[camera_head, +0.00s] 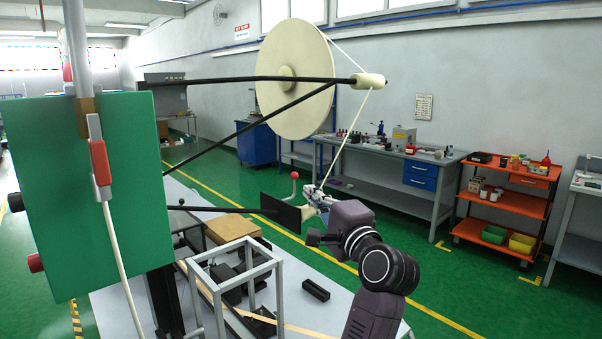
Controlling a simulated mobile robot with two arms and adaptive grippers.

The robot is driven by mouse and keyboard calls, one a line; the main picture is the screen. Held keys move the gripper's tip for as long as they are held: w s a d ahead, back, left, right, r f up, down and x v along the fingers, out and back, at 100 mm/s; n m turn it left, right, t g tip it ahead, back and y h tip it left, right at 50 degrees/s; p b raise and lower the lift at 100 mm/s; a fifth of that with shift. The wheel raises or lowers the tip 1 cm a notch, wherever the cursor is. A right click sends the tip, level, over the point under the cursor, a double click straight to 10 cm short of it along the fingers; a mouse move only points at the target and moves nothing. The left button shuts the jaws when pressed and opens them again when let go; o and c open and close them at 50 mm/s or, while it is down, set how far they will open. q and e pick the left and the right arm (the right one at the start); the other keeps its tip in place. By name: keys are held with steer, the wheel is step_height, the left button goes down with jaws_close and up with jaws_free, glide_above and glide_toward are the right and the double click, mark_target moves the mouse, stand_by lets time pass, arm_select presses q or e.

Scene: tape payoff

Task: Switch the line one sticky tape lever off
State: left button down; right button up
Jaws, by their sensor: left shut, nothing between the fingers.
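A lever with a red ball knob (294,175) stands up on a pale bent rod beside a black plate (281,213), near the middle of the view. I cannot read its on or off position. A large cream tape reel (295,78) hangs above on black bars, and pale tape runs over a small roller (369,80) down to the mechanism (317,198). My left gripper (312,239) is shut and empty, below and slightly right of the lever and apart from it. Its fingers are small and dark here. My right gripper is not in view.
A green cabinet (55,190) with a red-handled part (100,163) stands close on the left. A grey metal frame (236,258) and a cardboard box (231,228) are on the table below. Workbenches and an orange cart (505,205) stand farther back.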

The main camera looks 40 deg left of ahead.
mark_target(296, 177)
arm_select(q)
steer(key=x, duration=0.1)
steer(key=p+x, duration=0.1)
steer(key=x, duration=0.1)
steer(key=p+x, duration=0.1)
steer(key=x, duration=0.1)
steer(key=shift+r, duration=0.25)
steer(key=shift+w+a+f+p, duration=0.15)
steer(key=shift+w+a+p, duration=0.15)
steer(key=shift+a+p, duration=0.3)
